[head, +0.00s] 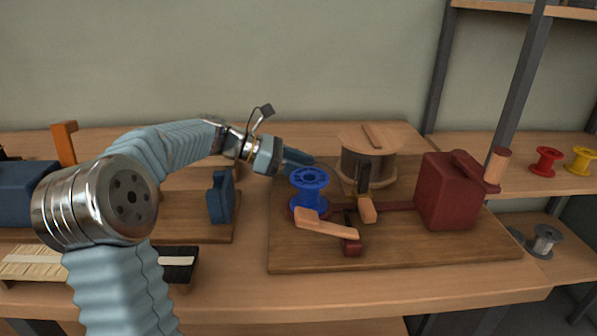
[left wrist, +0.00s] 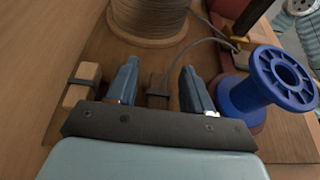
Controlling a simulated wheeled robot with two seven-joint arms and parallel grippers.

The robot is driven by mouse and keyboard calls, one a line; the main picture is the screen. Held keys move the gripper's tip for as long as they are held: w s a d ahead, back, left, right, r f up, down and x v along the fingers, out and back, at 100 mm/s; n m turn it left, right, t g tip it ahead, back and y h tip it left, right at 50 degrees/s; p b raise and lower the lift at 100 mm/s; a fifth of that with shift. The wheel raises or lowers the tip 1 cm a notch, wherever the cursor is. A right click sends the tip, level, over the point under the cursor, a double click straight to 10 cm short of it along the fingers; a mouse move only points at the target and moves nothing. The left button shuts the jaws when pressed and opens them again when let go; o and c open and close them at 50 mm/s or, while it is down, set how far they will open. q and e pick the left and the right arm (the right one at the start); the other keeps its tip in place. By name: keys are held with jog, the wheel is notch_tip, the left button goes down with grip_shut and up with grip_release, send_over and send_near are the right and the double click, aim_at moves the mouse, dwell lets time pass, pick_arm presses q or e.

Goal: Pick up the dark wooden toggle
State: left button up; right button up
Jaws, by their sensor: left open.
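My left gripper (head: 300,160) reaches in from the left, low over the back left of the wooden board, behind the blue spool. In the left wrist view its two blue fingers (left wrist: 157,88) are apart. A dark brown block, which looks like the dark wooden toggle (left wrist: 157,82), lies between them with a dark band across it. The fingers stand on either side of it; I cannot tell whether they touch it. In the head view the toggle cannot be made out near the gripper. My right gripper is not in view.
A blue spool (head: 310,190) stands close beside the gripper, by the right finger in the wrist view. A light banded block (left wrist: 82,85) lies left of the fingers. A large wire drum (head: 368,165) and a dark red box (head: 447,190) stand farther right.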

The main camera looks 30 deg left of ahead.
pick_arm(q)
grip_shut()
